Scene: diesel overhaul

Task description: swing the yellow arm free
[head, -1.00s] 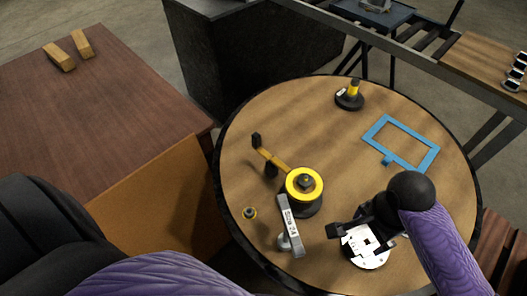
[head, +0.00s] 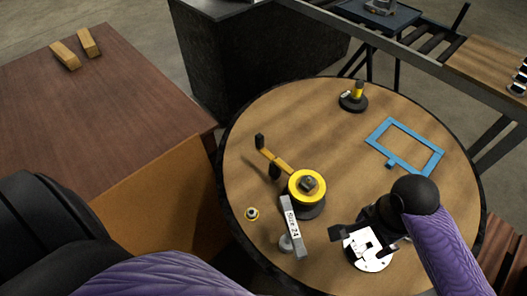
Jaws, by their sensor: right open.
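The yellow arm (head: 273,158) is a thin bar on the round table. It reaches up and left from a black-based fixture with a yellow ring (head: 307,186). A black upright knob (head: 260,142) stands at its far end, and a dark piece hangs by its middle. My right gripper (head: 345,242) is open at the lower right of the fixture, apart from the yellow arm. It is beside or over a white disc part (head: 367,250), which it partly hides; I cannot tell whether they touch. My left gripper is not in view.
A grey bar labelled "Size 24" (head: 291,225) lies close in front of the fixture. The wooden table (head: 308,115) is clear behind the yellow arm.

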